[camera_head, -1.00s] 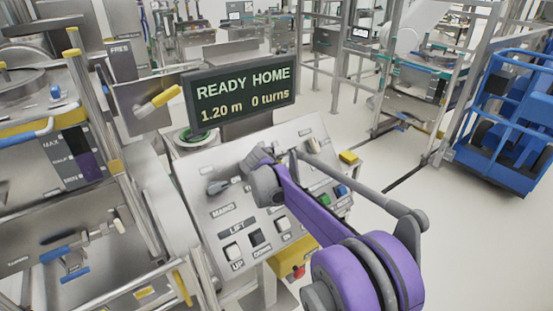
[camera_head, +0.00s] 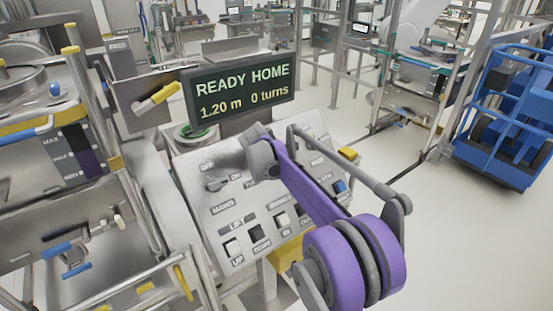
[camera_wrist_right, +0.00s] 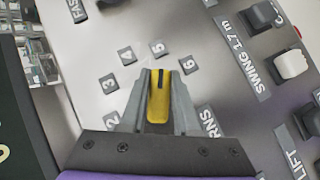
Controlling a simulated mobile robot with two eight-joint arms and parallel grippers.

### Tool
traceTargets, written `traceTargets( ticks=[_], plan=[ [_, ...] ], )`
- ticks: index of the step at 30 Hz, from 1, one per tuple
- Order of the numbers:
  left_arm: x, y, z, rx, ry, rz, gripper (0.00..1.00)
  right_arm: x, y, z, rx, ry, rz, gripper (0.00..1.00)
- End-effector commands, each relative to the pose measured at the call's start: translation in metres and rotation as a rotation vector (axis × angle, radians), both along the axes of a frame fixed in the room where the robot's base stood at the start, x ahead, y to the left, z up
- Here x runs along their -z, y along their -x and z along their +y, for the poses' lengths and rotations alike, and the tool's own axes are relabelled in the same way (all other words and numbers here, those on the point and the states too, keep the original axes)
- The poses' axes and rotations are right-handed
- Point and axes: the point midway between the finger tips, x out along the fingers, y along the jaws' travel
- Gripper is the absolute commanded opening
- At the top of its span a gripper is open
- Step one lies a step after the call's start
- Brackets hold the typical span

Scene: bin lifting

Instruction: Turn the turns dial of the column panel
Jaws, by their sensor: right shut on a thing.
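The grey, tilted column panel (camera_head: 193,172) is in the middle of the head view, covered with switches and labels. The turns dial (camera_wrist_right: 158,98) has a yellow face and sits between the fingers of my right gripper (camera_wrist_right: 158,82) in the right wrist view. The gripper is shut on it. In the head view my right gripper (camera_head: 250,148) is at the panel's upper part and hides the dial. My left gripper is not in view.
A display (camera_head: 240,92) above the panel reads READY HOME, 1.20 m, 0 turns. Lift switches (camera_head: 232,246) and a mains switch (camera_head: 215,185) are near the gripper. Steel racks stand left. A blue cart (camera_head: 505,120) is at right, with open floor before it.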

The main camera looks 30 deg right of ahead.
Motion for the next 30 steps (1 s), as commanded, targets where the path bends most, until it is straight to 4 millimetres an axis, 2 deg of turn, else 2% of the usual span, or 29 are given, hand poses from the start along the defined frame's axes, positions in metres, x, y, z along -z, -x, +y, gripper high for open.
traceTargets(
  ticks=[5,6,11,22,26,30],
  plan=[
    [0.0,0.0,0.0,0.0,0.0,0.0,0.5,0.001,0.0,0.0,0.001,0.001,0.0,0.0],
    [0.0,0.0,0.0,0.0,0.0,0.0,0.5,0.001,0.0,0.0,0.001,0.001,0.0,0.32],
    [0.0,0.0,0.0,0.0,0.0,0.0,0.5,0.0,0.0,0.0,0.001,0.001,0.0,0.6],
    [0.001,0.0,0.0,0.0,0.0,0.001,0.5,-0.004,0.002,0.003,-0.001,0.0,0.001,0.6],
    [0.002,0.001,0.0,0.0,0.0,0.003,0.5,-0.017,0.01,0.013,-0.002,0.0,0.001,0.6],
    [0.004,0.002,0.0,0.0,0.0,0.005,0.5,-0.039,0.023,0.028,-0.002,0.001,0.0,0.6]
  ],
)
